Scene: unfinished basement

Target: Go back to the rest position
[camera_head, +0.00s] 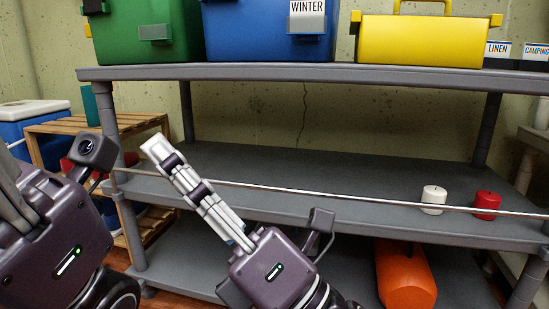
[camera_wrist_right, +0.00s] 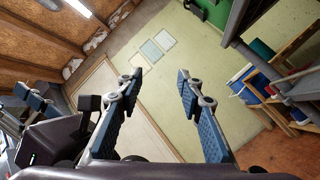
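My right gripper (camera_head: 158,150) reaches up and left from the bottom middle of the head view, in front of the grey shelf unit. Its fingers overlap from the side there. In the right wrist view the right gripper (camera_wrist_right: 158,78) has its two fingers well apart with nothing between them. My left arm's purple wrist body is at the lower left of the head view. The left gripper (camera_head: 10,200) shows only partly at the left edge. It also shows small at the left of the right wrist view (camera_wrist_right: 34,98), where its opening is unclear.
The grey shelf (camera_head: 330,195) holds a white candle (camera_head: 433,200) and a red candle (camera_head: 487,205). An orange object (camera_head: 404,275) is below. Green (camera_head: 145,20), blue (camera_head: 250,35) and yellow (camera_head: 425,40) boxes stand on top. A wooden rack (camera_head: 60,127) is left. The right wrist view shows open floor.

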